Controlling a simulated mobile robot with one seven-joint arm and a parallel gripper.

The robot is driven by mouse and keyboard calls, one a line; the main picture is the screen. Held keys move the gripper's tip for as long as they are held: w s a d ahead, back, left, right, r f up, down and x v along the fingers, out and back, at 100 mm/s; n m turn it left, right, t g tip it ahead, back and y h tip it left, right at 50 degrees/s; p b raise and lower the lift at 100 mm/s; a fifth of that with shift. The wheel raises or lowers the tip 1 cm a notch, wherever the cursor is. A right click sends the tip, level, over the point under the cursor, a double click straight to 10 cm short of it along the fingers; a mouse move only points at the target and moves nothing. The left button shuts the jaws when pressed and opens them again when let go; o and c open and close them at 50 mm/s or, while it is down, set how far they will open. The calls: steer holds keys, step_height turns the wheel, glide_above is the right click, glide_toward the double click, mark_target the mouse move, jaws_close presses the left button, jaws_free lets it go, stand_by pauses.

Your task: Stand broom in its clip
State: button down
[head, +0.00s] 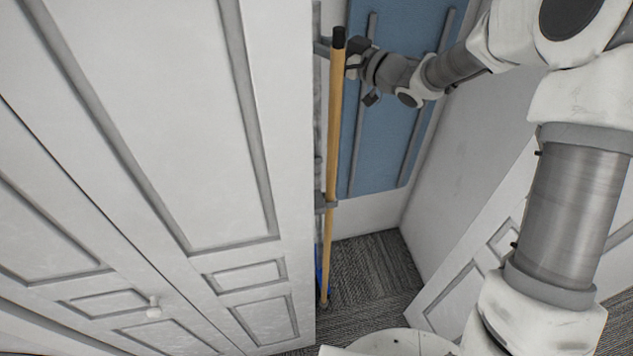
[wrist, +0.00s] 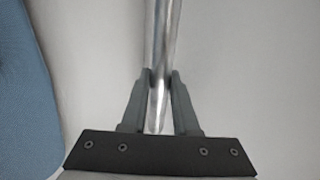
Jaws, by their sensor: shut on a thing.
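The broom has a long wooden handle (head: 335,125) with a black cap at the top. It stands nearly upright beside the cabinet edge in the head view, with part of a blue head (head: 319,268) low down. Grey brackets (head: 326,203) show beside the handle, one low and one high; I cannot tell whether either grips it. My gripper (head: 350,66) is beside the upper handle, its tips partly hidden. In the wrist view its fingers (wrist: 159,80) are closed around a shiny grey metal pole (wrist: 163,30); no wood shows there.
A white panelled cabinet (head: 170,130) fills the left. A blue panel (head: 385,135) with grey strips is behind my gripper. White walls and a panelled door (head: 480,250) bound the right. Dark carpet (head: 370,265) below has some clear floor.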

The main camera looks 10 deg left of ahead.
steer(key=shift+r, duration=0.15)
steer(key=c, duration=0.7)
jaws_free()
steer(key=shift+o, duration=0.5)
steer(key=shift+f, duration=0.3)
steer(key=b+v, duration=0.1)
steer(key=v, duration=1.6)
steer(key=shift+s+d, duration=0.15)
steer(key=shift+d, duration=0.05)
